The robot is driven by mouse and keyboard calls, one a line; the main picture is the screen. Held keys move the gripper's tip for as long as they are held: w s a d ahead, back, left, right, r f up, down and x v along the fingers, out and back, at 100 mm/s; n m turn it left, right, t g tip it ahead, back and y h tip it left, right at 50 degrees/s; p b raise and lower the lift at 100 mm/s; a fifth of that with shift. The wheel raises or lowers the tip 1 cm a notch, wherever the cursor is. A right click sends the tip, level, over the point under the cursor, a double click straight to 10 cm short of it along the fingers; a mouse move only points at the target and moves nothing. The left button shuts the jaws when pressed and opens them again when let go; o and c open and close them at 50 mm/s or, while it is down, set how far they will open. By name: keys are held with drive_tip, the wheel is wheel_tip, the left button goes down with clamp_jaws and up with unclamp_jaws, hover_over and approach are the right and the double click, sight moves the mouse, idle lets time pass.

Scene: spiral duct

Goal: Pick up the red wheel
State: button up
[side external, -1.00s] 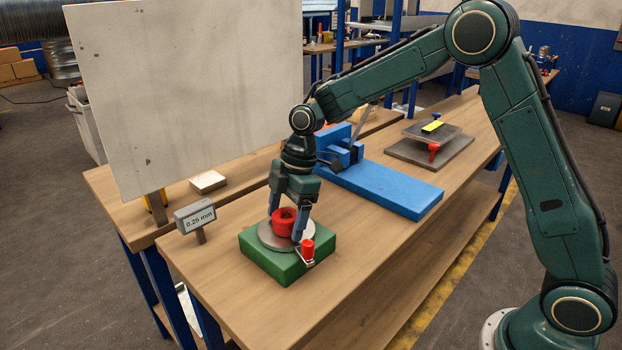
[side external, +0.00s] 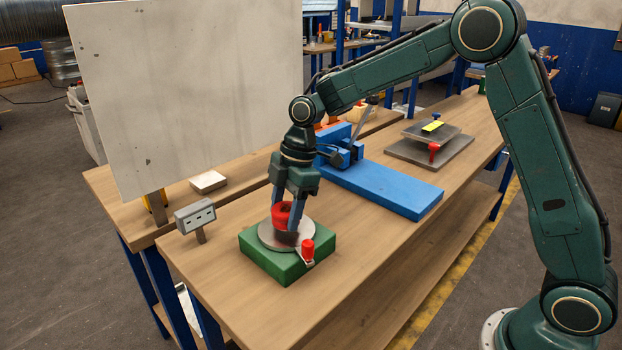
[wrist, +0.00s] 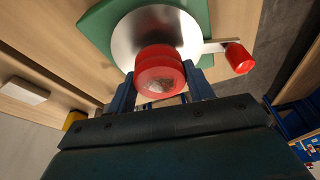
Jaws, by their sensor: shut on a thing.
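The red wheel (side external: 281,213) is a thick ring-like piece between the blue fingers of my gripper (side external: 287,211) in the side view. The gripper is shut on it and holds it above the grey metal disc (side external: 265,241), with a dark patch on the disc beneath. The disc sits on a green block (side external: 285,270). In the wrist view the red wheel (wrist: 160,68) shows between the two fingers, in front of the silver disc (wrist: 125,42). How far the wheel is above the disc is hard to tell.
A red crank knob (side external: 307,247) stands at the disc's right side. A small grey display (side external: 195,215) showing dashes stands to the left. A blue fixture (side external: 385,187) lies behind, with a grey plate (side external: 410,152) beyond it. The front right of the bench is bare.

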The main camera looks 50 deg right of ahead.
sight(285, 208)
wheel_tip(285, 208, up, 18)
drive_tip(key=shift+r, duration=0.2)
idle(0.6)
idle(0.9)
